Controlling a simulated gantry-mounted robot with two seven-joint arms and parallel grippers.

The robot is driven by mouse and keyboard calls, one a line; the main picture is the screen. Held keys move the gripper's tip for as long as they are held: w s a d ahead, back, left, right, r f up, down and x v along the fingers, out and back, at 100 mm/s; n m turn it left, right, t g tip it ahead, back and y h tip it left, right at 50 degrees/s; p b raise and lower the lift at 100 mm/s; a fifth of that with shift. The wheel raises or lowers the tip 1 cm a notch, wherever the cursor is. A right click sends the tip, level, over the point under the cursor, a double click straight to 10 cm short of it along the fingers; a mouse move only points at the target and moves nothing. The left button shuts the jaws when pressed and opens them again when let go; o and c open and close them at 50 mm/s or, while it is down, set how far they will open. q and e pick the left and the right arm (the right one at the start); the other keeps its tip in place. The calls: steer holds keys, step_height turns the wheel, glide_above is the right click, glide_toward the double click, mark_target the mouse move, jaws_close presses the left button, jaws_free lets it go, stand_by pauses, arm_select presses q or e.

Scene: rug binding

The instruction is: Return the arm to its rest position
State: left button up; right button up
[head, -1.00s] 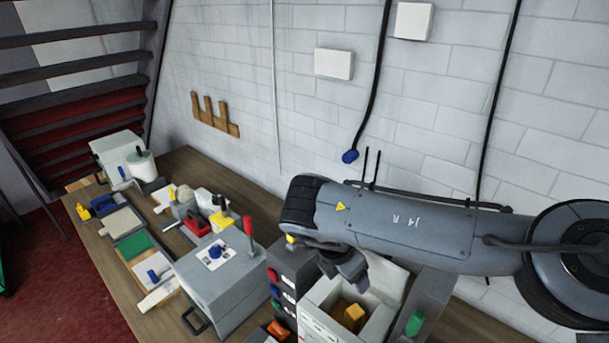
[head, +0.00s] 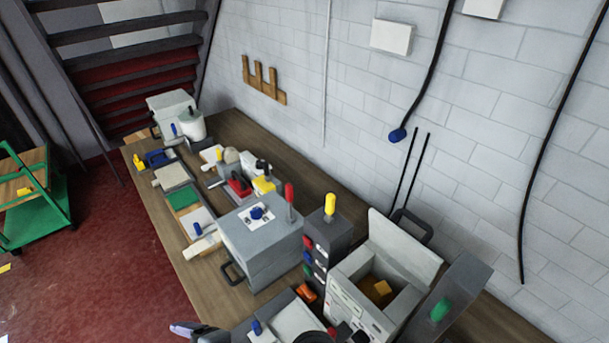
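The large grey right arm is no longer across the workbench. A small pale purple-grey tip with a dark body behind it (head: 190,329) shows at the bottom edge. It looks like part of one of my grippers, probably the right, but most of it is cut off by the frame. I cannot tell whether it is open or shut, and I see nothing held in it. No other gripper can be made out.
The wooden workbench (head: 315,185) carries a grey box (head: 262,250) with a red-handled lever, a dark drawer tower (head: 327,240) with a yellow knob, and an open white box (head: 410,262) holding a yellow block. A green cart (head: 35,205) stands left on the red floor (head: 110,255).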

steer(key=w+d+f+m+t+h+p, duration=0.1)
steer(key=w+d+m+t+h, duration=0.15)
steer(key=d+m, duration=0.5)
steer(key=w+d+m+t+h, duration=0.25)
steer(key=w+d+m, duration=0.2)
steer(key=d, duration=0.55)
steer(key=s+d+f+m+g+h, duration=0.1)
steer(key=s+d+f+m+h, duration=0.1)
steer(key=d, duration=0.7)
steer(key=s+d+f+m+g+h+p, duration=0.1)
steer(key=s+d+f+m+g+h, duration=0.1)
steer(key=s+d+f+m, duration=0.2)
steer(key=s+d+f+m+g+h, duration=0.1)
steer(key=s+d+f+m, duration=0.3)
steer(key=s+d, duration=0.5)
steer(key=d+f+h, duration=0.1)
steer(key=d+f, duration=0.1)
steer(key=d, duration=0.4)
steer(key=shift+g+h, duration=0.3)
steer(key=shift+h, duration=0.1)
